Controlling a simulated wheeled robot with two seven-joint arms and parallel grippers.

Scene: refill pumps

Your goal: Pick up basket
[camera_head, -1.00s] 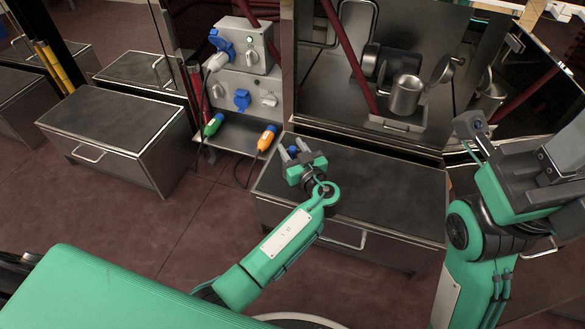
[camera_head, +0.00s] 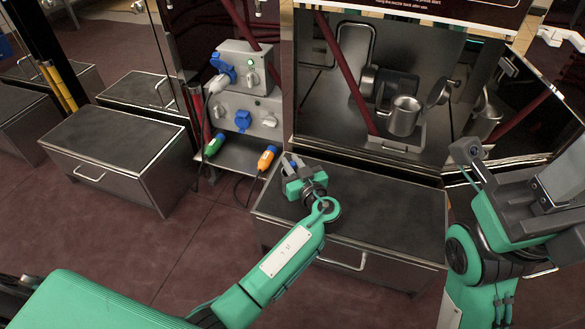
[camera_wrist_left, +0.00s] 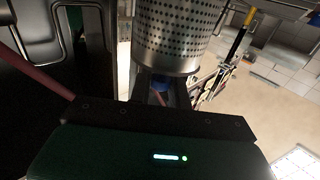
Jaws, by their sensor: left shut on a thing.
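My left gripper (camera_head: 293,164) is over the low steel cabinet in the head view, its grey fingers shut around a small blue part. In the left wrist view, a perforated metal cylinder, which looks like the basket (camera_wrist_left: 180,38), stands just beyond the fingers. The blue part (camera_wrist_left: 161,84) shows below it, between the fingers. How the cylinder joins the blue part is hidden, and I cannot make out the cylinder in the head view. My right gripper (camera_head: 468,151) is at the right; its jaw opening cannot be told.
The low steel cabinet (camera_head: 385,220) stands under my left gripper. Behind it, a steel recess holds a metal cup (camera_head: 404,116) and a red hose (camera_head: 345,70). A socket box (camera_head: 244,95) with green and orange plugs is at centre left. Another low cabinet (camera_head: 115,145) stands left.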

